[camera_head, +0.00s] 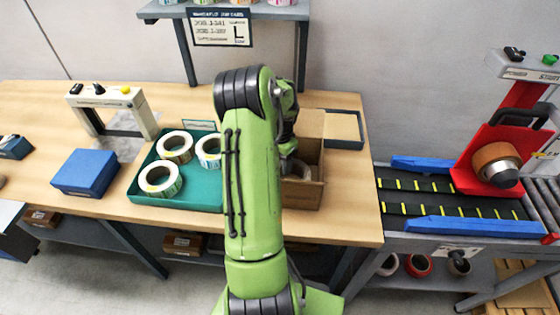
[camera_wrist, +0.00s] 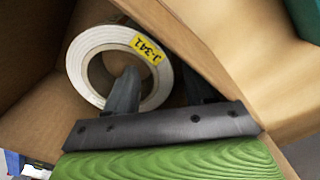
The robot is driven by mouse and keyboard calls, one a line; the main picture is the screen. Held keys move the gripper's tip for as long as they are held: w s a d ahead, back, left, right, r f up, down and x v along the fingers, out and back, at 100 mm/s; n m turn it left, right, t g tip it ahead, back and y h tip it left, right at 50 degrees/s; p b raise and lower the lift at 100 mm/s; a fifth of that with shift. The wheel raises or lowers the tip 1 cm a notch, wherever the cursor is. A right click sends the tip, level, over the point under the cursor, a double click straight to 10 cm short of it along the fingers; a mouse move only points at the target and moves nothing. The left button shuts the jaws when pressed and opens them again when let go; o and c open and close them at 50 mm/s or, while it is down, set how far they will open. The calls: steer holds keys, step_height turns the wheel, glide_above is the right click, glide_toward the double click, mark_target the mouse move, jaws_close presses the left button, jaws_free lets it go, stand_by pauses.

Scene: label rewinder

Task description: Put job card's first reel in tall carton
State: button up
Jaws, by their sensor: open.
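The tall brown carton (camera_head: 308,190) stands open on the bench, partly hidden behind my arm. A white reel (camera_wrist: 82,70) with a yellow label reading J-341 lies inside it in the wrist view. My gripper (camera_wrist: 157,80) is open at the reel: one finger shows over the reel's hole, the other outside its rim beside the carton wall. I cannot tell whether the fingers touch it. The job card (camera_head: 222,27) hangs from the shelf; it shows a large L and two lines too small to read surely. The teal tray (camera_head: 205,200) holds three reels (camera_head: 160,180).
A blue box (camera_head: 85,172) and a small white arch (camera_head: 107,98) stand left of the tray. A shallow dark-edged tray (camera_head: 344,128) lies behind the carton. A conveyor with blue rails (camera_head: 470,226) and a red rewinder (camera_head: 505,140) stand at right.

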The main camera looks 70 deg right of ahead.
step_height(320, 180, up, 13)
steer(key=p, duration=0.3)
steer(key=w+a+r+n+t, duration=0.1)
steer(key=w+a+r+n, duration=0.5)
steer(key=a, duration=0.5)
steer(key=w+a+r+n+t, duration=0.2)
steer(key=w+a+r+n, duration=0.2)
steer(key=w+a+r, duration=0.5)
steer(key=s+a+f+n+t, duration=0.1)
steer(key=s+a+n, duration=0.4)
steer(key=a, duration=0.6)
steer(key=s+a+f+n+t, duration=0.1)
steer(key=s+a+f+n, duration=0.1)
steer(key=s+a+n, duration=0.3)
steer(key=a+n, duration=0.3)
steer(key=a, duration=0.3)
steer(key=shift+t, duration=0.3)
